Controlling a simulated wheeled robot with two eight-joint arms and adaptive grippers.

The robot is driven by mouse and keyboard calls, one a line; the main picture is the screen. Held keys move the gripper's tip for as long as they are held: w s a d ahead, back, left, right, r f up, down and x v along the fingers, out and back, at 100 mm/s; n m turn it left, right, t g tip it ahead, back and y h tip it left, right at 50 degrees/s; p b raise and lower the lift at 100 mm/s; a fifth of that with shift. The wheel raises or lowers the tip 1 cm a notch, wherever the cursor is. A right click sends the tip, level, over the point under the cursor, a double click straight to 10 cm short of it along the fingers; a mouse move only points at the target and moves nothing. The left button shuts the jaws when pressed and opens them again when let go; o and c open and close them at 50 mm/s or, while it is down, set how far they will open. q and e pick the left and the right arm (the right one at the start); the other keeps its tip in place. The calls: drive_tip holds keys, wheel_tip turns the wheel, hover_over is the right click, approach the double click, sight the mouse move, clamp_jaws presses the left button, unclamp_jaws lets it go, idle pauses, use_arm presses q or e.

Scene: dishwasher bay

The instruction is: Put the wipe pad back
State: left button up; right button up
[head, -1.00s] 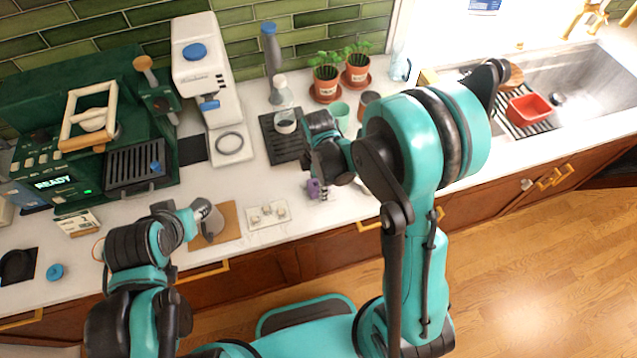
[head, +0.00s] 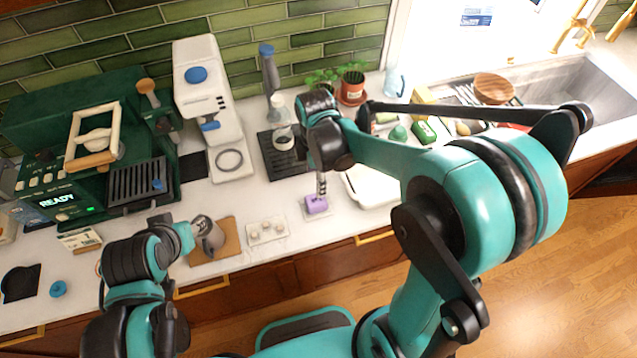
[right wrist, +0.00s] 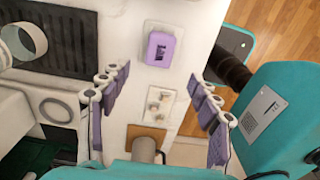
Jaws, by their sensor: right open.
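The wipe pad, a small purple block (head: 316,204), lies on a pale square plate (head: 309,214) near the counter's front edge. In the right wrist view the pad (right wrist: 160,49) sits on its white plate (right wrist: 148,28), ahead of and between my fingers. My right gripper (head: 321,184) points down just above the pad. In the wrist view the right gripper (right wrist: 160,76) is open, with nothing between its fingers. My left gripper (head: 190,232) is beside a grey metal pitcher (head: 210,238); its fingers are not clear enough to judge.
A white tray with small knobs (head: 267,230) is left of the pad, and a brown mat (head: 225,252) is under the pitcher. A white grinder (head: 215,115) and a dark scale mat (head: 275,160) stand behind.

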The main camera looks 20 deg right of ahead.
drive_tip(key=s+d+r+m+t, duration=0.4)
drive_tip(key=s+r+m+t, duration=0.3)
drive_tip(key=m, duration=1.1)
drive_tip(key=s+r, duration=0.2)
drive_tip(key=s, duration=0.1)
drive_tip(key=shift+s+d, duration=0.2)
drive_tip(key=shift+d, duration=0.1)
